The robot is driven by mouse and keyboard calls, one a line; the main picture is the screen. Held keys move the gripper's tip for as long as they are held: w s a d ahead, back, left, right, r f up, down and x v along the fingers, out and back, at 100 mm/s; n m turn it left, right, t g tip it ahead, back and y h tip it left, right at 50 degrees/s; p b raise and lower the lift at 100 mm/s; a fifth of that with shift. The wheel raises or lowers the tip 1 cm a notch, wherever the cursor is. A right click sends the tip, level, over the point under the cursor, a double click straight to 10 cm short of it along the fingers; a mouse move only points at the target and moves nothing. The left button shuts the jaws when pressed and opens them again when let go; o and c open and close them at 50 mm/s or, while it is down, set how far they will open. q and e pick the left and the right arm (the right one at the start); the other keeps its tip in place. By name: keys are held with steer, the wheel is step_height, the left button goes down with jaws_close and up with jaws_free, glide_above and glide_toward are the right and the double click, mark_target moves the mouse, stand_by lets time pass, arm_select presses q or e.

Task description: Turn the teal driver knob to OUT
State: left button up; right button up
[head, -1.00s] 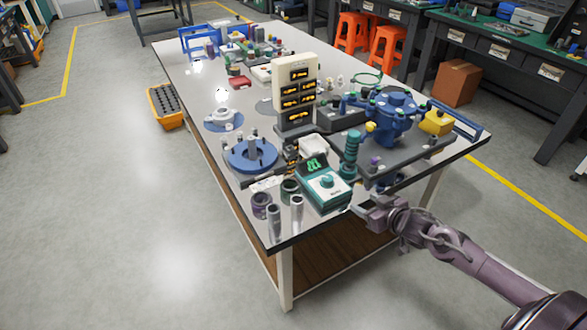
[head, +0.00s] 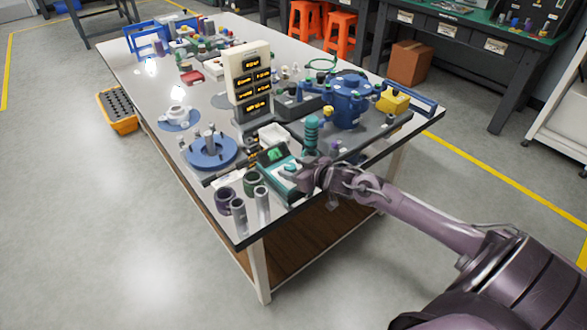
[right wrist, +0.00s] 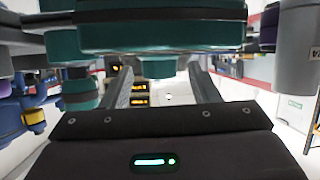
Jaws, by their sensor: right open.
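The teal driver box (head: 268,157) with a lit green display stands near the front corner of the table. My right gripper (head: 290,173) is over its sloped white face and hides most of the knob in the head view. In the right wrist view the teal box (right wrist: 160,36) fills the top, and the teal knob (right wrist: 160,68) sticks down from it. The open fingers of my right gripper (right wrist: 164,78) are on either side of the knob, with gaps showing. The OUT marking cannot be read. My left gripper is not in view.
Grey metal tubes (head: 262,204) and dark cups (head: 224,198) stand left of the driver box. A teal ribbed column (head: 311,135) stands just behind it. A blue flanged housing (head: 350,102) and a display tower (head: 249,80) are farther back.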

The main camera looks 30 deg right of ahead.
steer(key=shift+w, duration=0.15)
steer(key=c, duration=1)
steer(key=shift+o, duration=0.2)
